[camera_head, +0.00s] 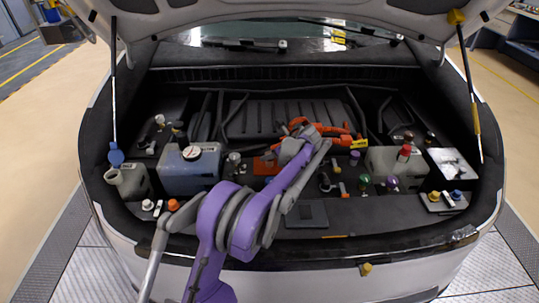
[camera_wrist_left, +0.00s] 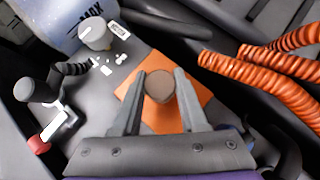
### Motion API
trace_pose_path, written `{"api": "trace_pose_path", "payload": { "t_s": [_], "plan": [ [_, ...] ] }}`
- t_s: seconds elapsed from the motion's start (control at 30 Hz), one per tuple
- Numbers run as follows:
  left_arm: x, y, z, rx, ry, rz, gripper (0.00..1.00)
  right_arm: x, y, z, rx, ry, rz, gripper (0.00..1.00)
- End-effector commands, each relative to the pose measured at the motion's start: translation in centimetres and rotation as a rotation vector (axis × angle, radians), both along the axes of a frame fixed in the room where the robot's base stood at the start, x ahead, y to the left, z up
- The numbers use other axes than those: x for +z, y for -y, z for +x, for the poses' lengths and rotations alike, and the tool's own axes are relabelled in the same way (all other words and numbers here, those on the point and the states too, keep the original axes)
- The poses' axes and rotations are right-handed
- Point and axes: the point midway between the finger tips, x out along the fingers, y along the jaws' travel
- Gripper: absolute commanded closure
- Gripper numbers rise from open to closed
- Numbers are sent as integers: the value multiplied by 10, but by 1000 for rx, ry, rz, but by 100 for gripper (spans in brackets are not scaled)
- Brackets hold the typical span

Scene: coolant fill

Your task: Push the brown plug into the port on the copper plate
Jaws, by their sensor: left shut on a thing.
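The copper plate (camera_wrist_left: 200,97) is an orange square set at an angle in the left wrist view; its left part also shows in the head view (camera_head: 264,167). The brown plug (camera_wrist_left: 160,87) has a round top and sits over the plate's middle. My left gripper (camera_wrist_left: 160,79) is shut on the plug, one grey finger on each side. The port is hidden under the plug, so I cannot tell how deep the plug sits. In the head view my purple arm covers the gripper's tips and the plug. My right gripper is not in view.
Ribbed orange hoses (camera_wrist_left: 270,65) run just right of the plate. The raised hood (camera_head: 250,12) hangs above.

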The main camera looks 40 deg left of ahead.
Motion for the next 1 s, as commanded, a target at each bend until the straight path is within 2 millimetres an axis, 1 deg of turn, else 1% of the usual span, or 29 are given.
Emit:
{"api": "trace_pose_path", "payload": {
  "t_s": [0.07,0.1,0.17,0.2,0.27,0.53,0.67,0.77,1.0],
  "plan": [
    [-3,0,0,0,0,-1,100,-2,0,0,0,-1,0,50],
    [-2,0,0,0,0,-1,51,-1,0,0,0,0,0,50],
    [-2,0,0,0,0,0,40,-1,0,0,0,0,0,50],
    [-2,0,0,0,0,0,33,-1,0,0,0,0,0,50],
    [-2,0,0,0,0,0,23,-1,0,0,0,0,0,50],
    [-2,0,0,0,0,0,23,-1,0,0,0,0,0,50],
    [4,6,0,-1,0,-1,23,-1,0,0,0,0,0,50],
    [15,18,-1,-1,0,-1,23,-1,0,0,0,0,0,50],
    [50,52,-4,-1,0,-1,23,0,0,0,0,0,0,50]
  ]
}}
